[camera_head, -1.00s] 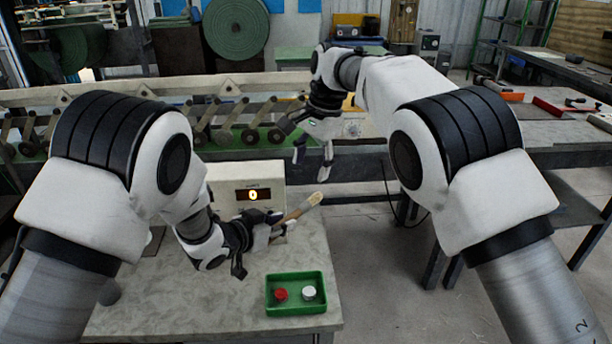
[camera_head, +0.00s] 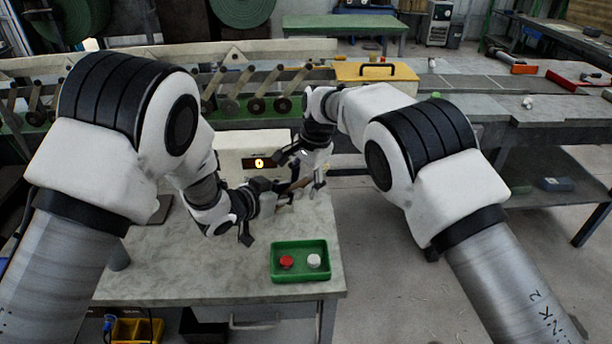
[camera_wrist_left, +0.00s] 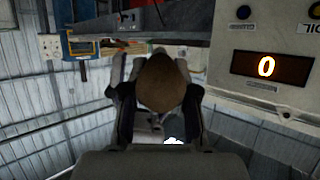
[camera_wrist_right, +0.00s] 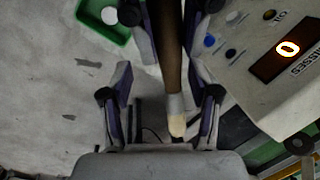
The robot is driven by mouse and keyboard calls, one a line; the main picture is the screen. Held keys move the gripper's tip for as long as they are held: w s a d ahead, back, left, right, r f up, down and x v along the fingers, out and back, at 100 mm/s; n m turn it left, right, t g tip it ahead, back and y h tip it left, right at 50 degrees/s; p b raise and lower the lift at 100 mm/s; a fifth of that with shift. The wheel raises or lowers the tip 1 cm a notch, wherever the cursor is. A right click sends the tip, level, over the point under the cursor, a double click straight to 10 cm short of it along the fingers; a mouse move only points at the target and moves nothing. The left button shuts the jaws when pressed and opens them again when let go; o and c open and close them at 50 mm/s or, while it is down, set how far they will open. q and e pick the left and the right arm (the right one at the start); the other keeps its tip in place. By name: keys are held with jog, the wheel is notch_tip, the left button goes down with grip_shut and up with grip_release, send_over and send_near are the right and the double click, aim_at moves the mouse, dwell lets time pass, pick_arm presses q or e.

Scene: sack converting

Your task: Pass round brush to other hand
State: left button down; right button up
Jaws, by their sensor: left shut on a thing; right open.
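The round brush (camera_head: 295,186) has a brown wooden handle, a grey band and a pale tip. My left gripper (camera_head: 268,200) is shut on it and holds it above the table, beside the display box. In the left wrist view the brown end of the brush (camera_wrist_left: 163,84) fills the space between the fingers. My right gripper (camera_head: 318,178) is open at the brush's other end. In the right wrist view the brush (camera_wrist_right: 172,70) runs between the open fingers of my right gripper (camera_wrist_right: 165,100), with the pale tip toward the palm. Contact with those fingers cannot be told.
A green tray (camera_head: 300,279) with a red and a white round piece stands near the table's front right corner. The display box (camera_head: 233,146) showing 0 stands close behind the grippers. The grey table (camera_head: 180,265) is clear to the left of the tray.

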jog(key=shift+c, duration=0.3)
grip_shut()
pick_arm(q)
jog(key=shift+w, duration=0.15)
pick_arm(e)
jog(key=shift+f, duration=0.1)
pick_arm(q)
jog(key=shift+a+r, duration=0.15)
pick_arm(e)
jog(key=shift+s, duration=0.1)
jog(key=shift+o, duration=0.3)
grip_release()
